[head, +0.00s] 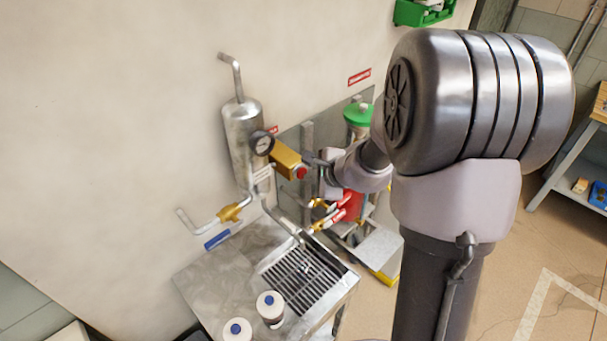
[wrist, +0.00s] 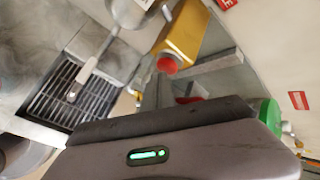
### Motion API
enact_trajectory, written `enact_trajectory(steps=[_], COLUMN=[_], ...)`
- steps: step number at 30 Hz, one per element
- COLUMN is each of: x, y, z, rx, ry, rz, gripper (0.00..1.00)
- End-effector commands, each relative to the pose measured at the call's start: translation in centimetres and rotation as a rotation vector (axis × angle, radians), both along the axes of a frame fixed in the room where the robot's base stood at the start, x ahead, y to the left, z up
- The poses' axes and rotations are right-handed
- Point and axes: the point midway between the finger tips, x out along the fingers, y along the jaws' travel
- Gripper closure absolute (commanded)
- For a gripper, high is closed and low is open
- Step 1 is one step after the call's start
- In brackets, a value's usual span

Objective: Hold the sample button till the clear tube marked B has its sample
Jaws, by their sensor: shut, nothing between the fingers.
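The sample button (head: 301,172) is a red round button on the end of a yellow box (head: 284,158) beside the steel cylinder. In the wrist view the button (wrist: 167,65) faces my gripper, with a visible gap. My gripper (head: 314,161) is shut and empty, close to the right of the button in the head view; whether it touches cannot be told there. A small pale piece (head: 305,268) shows over the drain grate (head: 282,284), below the spout; I cannot tell if it is a tube. No clear tube or B mark can be made out.
The steel cylinder (head: 243,135) carries a gauge (head: 262,143). Two white bottles with blue caps (head: 270,308) (head: 237,332) stand at the bench front. A blue-handled valve (head: 217,240), red handles (head: 336,215) and a green-topped item (head: 358,114) are nearby.

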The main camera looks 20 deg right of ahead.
Motion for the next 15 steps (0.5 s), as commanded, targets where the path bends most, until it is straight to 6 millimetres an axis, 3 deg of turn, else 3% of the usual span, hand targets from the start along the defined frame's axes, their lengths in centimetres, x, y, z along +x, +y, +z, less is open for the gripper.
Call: enact_trajectory(steps=[15], x=[0.57], y=[0.21], z=[-0.03], rx=[-0.001], ry=[0.0], rz=[0.001], gripper=[1.0])
